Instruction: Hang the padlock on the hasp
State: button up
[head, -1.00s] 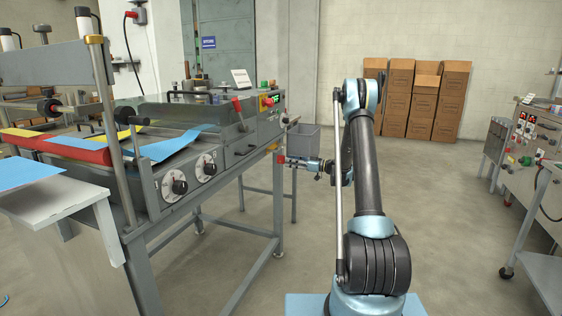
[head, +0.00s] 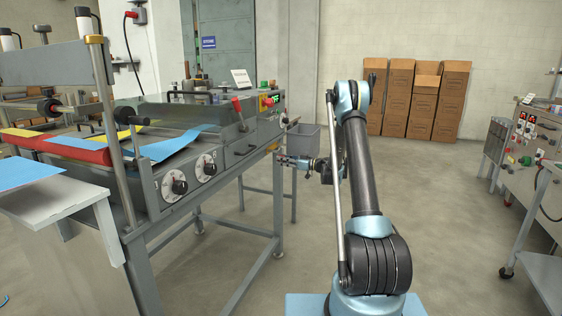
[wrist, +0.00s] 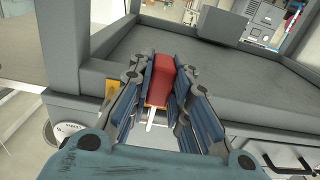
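The red padlock body (wrist: 160,82) sits between the two finger pads of my gripper (wrist: 163,88) in the wrist view, with a pale thin rod projecting from its near end. The pads lie close along both sides of it, and my gripper looks shut on it. In the head view my gripper (head: 284,160) is beside the right end of the grey machine, pointing left, and the padlock is hardly visible there. A small orange-yellow plate (wrist: 111,88) shows on the machine frame left of the fingers. I cannot clearly make out the hasp.
The grey wrapping machine (head: 240,149) stands at the left, its frame legs close to my gripper. A grey bin (head: 303,139) is behind my gripper. Brown cartons (head: 397,100) stand by the back wall, and a control cabinet (head: 525,140) is at the right. The central floor is clear.

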jog(key=shift+r, duration=0.95)
grip_shut()
jog(key=shift+s+d, duration=0.1)
jog(key=shift+d, duration=0.15)
dwell(0.5)
jog(key=v, duration=0.6)
jog(key=shift+d, duration=0.25)
dwell(1.2)
